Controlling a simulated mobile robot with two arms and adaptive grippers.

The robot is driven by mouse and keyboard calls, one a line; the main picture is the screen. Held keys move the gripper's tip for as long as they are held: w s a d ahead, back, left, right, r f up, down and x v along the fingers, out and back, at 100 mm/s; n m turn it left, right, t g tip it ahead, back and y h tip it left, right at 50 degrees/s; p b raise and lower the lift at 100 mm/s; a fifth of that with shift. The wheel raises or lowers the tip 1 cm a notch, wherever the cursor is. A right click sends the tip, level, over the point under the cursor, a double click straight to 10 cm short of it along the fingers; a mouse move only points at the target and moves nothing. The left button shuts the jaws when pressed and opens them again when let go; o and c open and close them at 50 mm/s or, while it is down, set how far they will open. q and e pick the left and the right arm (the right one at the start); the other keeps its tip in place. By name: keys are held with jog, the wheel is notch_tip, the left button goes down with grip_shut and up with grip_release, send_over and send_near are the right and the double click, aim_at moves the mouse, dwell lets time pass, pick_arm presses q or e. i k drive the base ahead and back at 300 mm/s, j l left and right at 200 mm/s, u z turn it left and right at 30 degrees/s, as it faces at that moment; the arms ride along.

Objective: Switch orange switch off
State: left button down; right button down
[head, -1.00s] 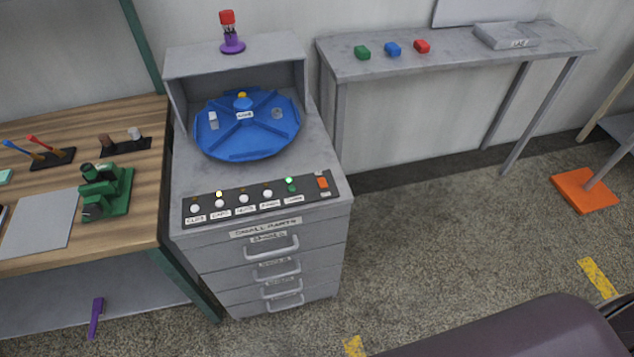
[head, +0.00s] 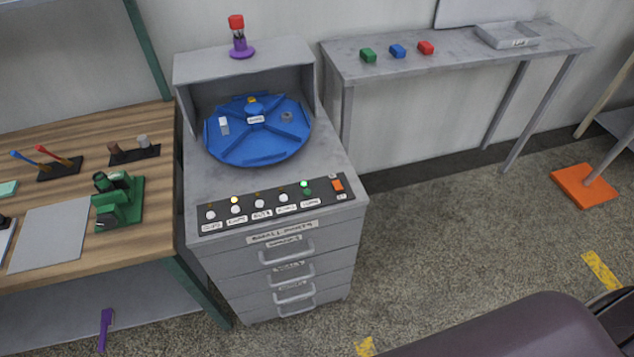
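The orange switch (head: 338,186) sits at the right end of the black control panel (head: 272,207) on the grey small-parts cabinet (head: 340,212). It is a small orange rocker; I cannot tell its position at this size. A green light (head: 304,184) glows just left of it. Several white buttons with labels run along the panel, and a yellowish light (head: 234,200) glows above one of them. Neither of my grippers is in view.
A blue divided turntable (head: 262,146) sits in the cabinet's hood. A wooden workbench (head: 60,245) with a green device (head: 118,200) stands at left. A grey side table (head: 450,55) with coloured blocks stands at right. The floor right of the cabinet is open; an orange base (head: 582,187) stands there.

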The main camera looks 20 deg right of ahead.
aim_at(338, 185)
jog(key=i+j, duration=0.1)
jog(key=j, duration=0.95)
jog(key=i+z, duration=0.1)
jog(key=z, duration=1.15)
